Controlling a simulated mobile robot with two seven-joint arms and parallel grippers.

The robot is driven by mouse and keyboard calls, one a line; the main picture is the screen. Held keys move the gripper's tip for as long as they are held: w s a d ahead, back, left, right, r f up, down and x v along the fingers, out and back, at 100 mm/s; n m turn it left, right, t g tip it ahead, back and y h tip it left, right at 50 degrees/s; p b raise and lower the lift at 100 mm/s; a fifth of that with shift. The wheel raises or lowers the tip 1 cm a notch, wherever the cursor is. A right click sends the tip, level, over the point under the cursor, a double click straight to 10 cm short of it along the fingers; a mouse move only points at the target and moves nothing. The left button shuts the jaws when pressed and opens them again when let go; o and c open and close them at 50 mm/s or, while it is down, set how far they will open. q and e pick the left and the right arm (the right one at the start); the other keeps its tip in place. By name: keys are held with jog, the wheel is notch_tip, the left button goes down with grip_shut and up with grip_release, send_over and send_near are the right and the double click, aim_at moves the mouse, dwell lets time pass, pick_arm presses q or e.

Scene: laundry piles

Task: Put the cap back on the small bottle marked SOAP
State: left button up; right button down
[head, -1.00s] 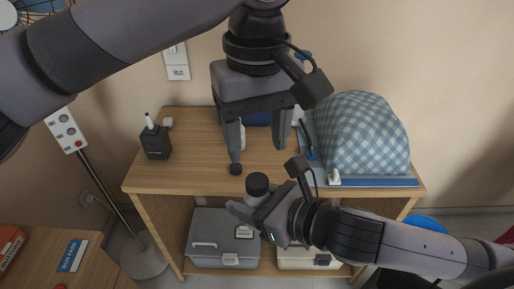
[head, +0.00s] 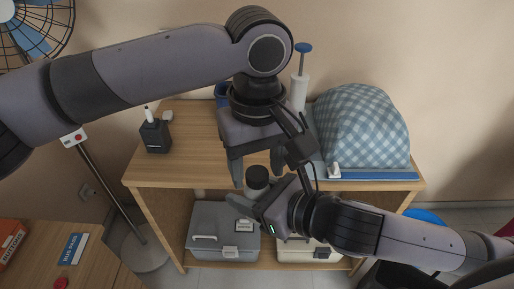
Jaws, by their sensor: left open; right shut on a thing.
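A small pale bottle (head: 256,195) with a dark top (head: 257,172) stands roughly upright in my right gripper (head: 252,205), in front of the table's front edge. My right gripper is shut on its lower part. I cannot tell whether the dark top is a cap or the bottle's neck, and no SOAP marking is readable. My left gripper (head: 257,178) is open, pointing down, with its fingers on either side of the dark top in this view. Whether they touch it is unclear. No separate loose cap shows now.
Grey box (head: 215,225) and cream box (head: 305,250) sit on the shelf below.

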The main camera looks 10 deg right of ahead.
pick_arm(q)
jog(key=shift+f, duration=0.15)
grip_shut()
jog(key=shift+o, duration=0.3)
grip_release()
jog(key=shift+r, duration=2.3)
jog(key=o, duration=0.6)
jog(key=shift+c, duration=0.2)
